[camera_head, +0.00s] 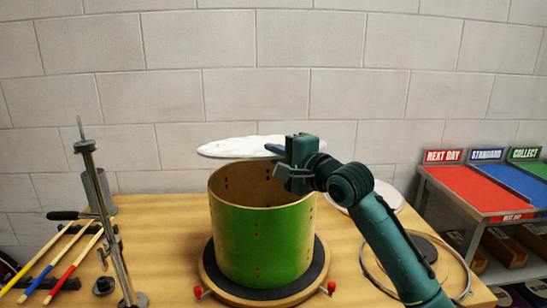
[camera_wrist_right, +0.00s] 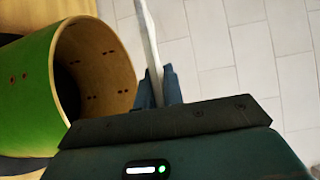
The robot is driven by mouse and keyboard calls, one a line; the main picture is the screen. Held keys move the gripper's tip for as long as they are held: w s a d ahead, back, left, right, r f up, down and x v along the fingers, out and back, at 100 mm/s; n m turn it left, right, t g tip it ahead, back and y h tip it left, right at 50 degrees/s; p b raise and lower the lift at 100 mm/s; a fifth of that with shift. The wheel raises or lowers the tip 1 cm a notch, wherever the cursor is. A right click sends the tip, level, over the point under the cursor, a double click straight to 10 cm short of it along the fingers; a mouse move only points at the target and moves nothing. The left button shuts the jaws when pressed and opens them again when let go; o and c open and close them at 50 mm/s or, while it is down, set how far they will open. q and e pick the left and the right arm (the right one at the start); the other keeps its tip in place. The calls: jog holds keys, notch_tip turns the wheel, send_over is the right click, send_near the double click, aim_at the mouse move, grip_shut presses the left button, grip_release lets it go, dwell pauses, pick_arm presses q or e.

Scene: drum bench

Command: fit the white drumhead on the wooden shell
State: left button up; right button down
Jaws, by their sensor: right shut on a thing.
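The wooden shell (camera_head: 262,232) is green outside with bare wood inside and stands upright, open at the top, on a round dark pad. It also shows at the left of the right wrist view (camera_wrist_right: 40,85). The white drumhead (camera_head: 238,148) is a thin, roughly level disc above the shell's far rim, apart from it in the head view. My right gripper (camera_head: 284,150) is shut on the drumhead's right edge. In the right wrist view the drumhead (camera_wrist_right: 148,40) shows edge-on between the fingers (camera_wrist_right: 158,88). My left gripper is out of view.
A metal stand (camera_head: 103,210) and several coloured sticks (camera_head: 68,262) are at the left. A metal hoop (camera_head: 455,262) and another pale disc (camera_head: 385,197) lie at the right behind my arm. Coloured trays (camera_head: 490,190) stand further right.

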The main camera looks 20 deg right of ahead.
jog(key=shift+f+b, duration=0.4)
jog(key=shift+f, duration=0.05)
pick_arm(q)
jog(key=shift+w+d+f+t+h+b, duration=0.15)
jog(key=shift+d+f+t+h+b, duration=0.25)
jog(key=shift+b, duration=0.85)
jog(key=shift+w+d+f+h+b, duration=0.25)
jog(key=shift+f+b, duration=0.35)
jog(key=shift+b, duration=0.6)
pick_arm(e)
jog(key=shift+f, duration=2.85)
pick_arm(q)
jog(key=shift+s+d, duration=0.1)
pick_arm(e)
jog(key=c, duration=0.6)
grip_release()
jog(key=shift+f, duration=0.1)
pick_arm(q)
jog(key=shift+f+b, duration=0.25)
jog(key=shift+b, duration=0.45)
pick_arm(e)
jog(key=v, duration=1.3)
jog(key=shift+s, duration=0.15)
